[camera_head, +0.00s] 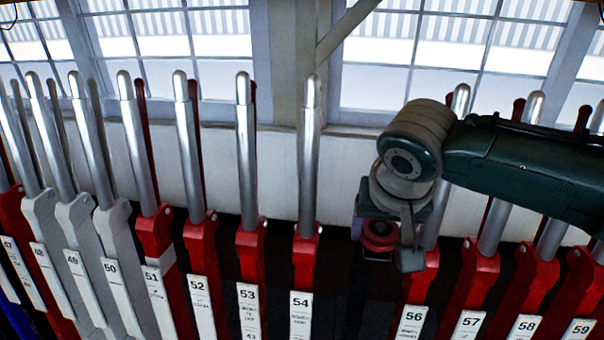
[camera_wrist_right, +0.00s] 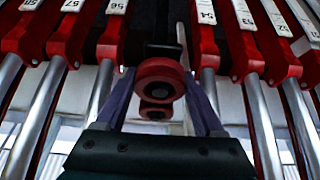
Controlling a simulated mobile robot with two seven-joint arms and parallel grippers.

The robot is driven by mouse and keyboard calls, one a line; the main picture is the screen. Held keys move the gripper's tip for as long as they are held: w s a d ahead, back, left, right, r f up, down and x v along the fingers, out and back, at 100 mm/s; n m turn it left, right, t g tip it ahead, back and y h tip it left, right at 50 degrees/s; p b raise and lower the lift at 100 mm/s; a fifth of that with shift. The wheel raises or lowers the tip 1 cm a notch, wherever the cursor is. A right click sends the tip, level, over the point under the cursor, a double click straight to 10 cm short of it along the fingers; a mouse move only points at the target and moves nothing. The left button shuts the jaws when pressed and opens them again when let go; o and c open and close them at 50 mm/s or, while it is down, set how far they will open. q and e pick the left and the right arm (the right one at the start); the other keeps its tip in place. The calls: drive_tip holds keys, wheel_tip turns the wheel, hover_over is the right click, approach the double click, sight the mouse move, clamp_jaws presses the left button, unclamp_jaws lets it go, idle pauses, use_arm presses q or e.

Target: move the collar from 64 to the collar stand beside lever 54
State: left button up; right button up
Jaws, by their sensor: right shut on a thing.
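My right gripper (camera_head: 388,238) hangs in the gap between lever 54 (camera_head: 309,150) and lever 56 (camera_head: 415,290), in front of the frame. It is shut on a red collar (camera_head: 379,236) with a dark middle. In the right wrist view the collar (camera_wrist_right: 159,75) shows between the two purplish fingers of the right gripper (camera_wrist_right: 160,100), with a smaller red ring below it. A dark block (camera_wrist_right: 163,51) shows just beyond the collar in the gap; I cannot tell if it is the collar stand or if the collar touches it. Lever 64 is out of view. My left gripper is not in view.
Red levers 53 (camera_head: 247,260) and 52 (camera_head: 201,262) stand left of lever 54, with grey ones farther left. Levers 57 (camera_head: 470,290), 58 (camera_head: 527,285) and 59 (camera_head: 575,290) stand close on the right, under my right arm. Windows line the back wall.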

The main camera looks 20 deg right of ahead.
drive_tip(key=o, duration=1.3)
drive_tip(key=shift+c, duration=0.2)
drive_tip(key=p+v, duration=0.4)
drive_tip(key=p, duration=0.2)
drive_tip(key=shift+r, duration=0.35)
drive_tip(key=p+v, duration=0.4)
drive_tip(key=p, duration=0.1)
drive_tip(key=shift+s+a+r+p, duration=0.15)
drive_tip(key=shift+r+p, duration=0.05)
drive_tip(key=shift+p, duration=0.15)
